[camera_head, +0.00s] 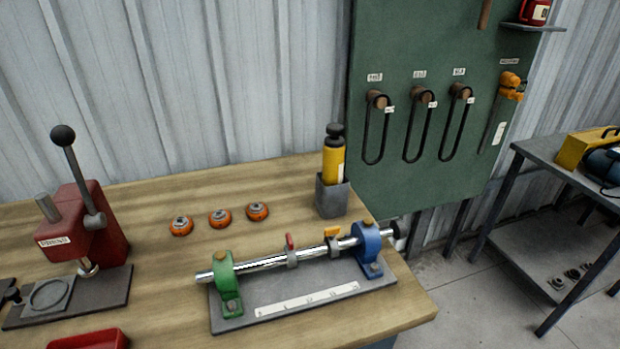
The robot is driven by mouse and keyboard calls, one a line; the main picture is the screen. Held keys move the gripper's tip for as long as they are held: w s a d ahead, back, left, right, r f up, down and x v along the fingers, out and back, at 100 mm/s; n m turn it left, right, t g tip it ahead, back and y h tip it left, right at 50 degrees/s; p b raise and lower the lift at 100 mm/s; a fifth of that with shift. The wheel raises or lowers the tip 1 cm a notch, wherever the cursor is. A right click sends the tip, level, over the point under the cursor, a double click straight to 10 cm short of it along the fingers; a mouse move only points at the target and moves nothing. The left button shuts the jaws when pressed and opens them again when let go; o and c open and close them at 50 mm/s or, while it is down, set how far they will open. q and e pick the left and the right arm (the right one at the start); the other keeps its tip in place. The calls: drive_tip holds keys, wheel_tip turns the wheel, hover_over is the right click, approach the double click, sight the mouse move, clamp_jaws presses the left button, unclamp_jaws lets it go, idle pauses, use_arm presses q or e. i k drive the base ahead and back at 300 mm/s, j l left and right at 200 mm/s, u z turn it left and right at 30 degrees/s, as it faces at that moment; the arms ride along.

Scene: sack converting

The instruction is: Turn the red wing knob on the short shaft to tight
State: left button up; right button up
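The short shaft (318,252) is a shiny metal rod lying across a grey base plate on the wooden bench. A green bracket (225,281) holds its left part and a blue bracket (368,247) its right part. The red wing knob (289,241) stands upright on a grey collar (292,258) near the shaft's middle. A yellow wing knob (332,231) sits on another collar to its right, close to the blue bracket. I cannot tell how tight either knob is. Neither of my grippers shows in this view.
A red press (82,225) with a lever stands at the left. Several orange-and-grey round parts (220,218) lie behind the shaft. A yellow bottle (333,162) stands in a grey holder (331,197). A red tray (90,340) is at the front left. The bench ends right of the fixture.

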sight(289, 243)
drive_tip(key=i+l+u, duration=0.1)
drive_tip(key=l+u, duration=0.25)
drive_tip(key=l, duration=0.5)
drive_tip(key=l+u, duration=0.35)
drive_tip(key=l, duration=0.45)
drive_tip(key=k+l+u, duration=0.1)
drive_tip(key=l+u, duration=0.25)
drive_tip(key=l, duration=0.5)
